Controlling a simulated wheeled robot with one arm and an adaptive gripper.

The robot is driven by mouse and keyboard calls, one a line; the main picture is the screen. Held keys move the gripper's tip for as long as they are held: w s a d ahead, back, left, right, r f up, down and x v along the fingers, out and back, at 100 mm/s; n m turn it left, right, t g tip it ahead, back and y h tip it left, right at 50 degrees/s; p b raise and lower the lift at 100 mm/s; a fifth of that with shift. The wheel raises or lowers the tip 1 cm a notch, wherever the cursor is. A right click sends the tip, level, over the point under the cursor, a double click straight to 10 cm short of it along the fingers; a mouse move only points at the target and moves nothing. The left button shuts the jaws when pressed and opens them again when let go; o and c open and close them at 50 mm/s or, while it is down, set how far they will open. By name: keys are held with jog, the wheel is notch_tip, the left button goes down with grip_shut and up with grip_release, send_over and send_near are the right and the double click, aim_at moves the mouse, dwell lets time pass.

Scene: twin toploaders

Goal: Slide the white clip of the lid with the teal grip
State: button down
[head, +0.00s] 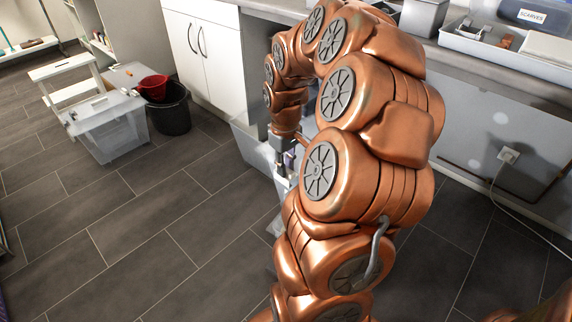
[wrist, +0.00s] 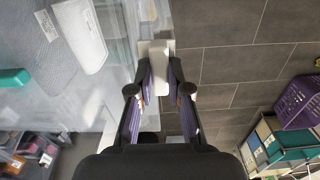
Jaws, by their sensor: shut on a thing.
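In the wrist view the white clip (wrist: 158,60) is at the edge of a translucent grey lid (wrist: 110,80). The teal grip (wrist: 14,78) is on that lid at the far left. My gripper (wrist: 157,82) has its two fingertips on either side of the clip and is shut on it. In the head view my gripper (head: 283,148) points down beside a pale tub (head: 246,146) near the counter. My copper arm covers most of that tub, and neither the clip nor the teal grip can be made out there.
A clear lidded box (head: 112,135) stands on the floor at left, beside a black bucket (head: 170,112) holding a red scoop-like item (head: 153,88). A white step stool (head: 65,70) is behind. A purple crate (wrist: 300,100) shows at right in the wrist view. Open tiled floor lies left of the arm.

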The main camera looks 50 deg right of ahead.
jog(key=shift+s+d, duration=0.1)
jog(key=shift+d, duration=0.9)
jog(key=c, duration=1.1)
grip_release()
jog(key=shift+r, duration=6)
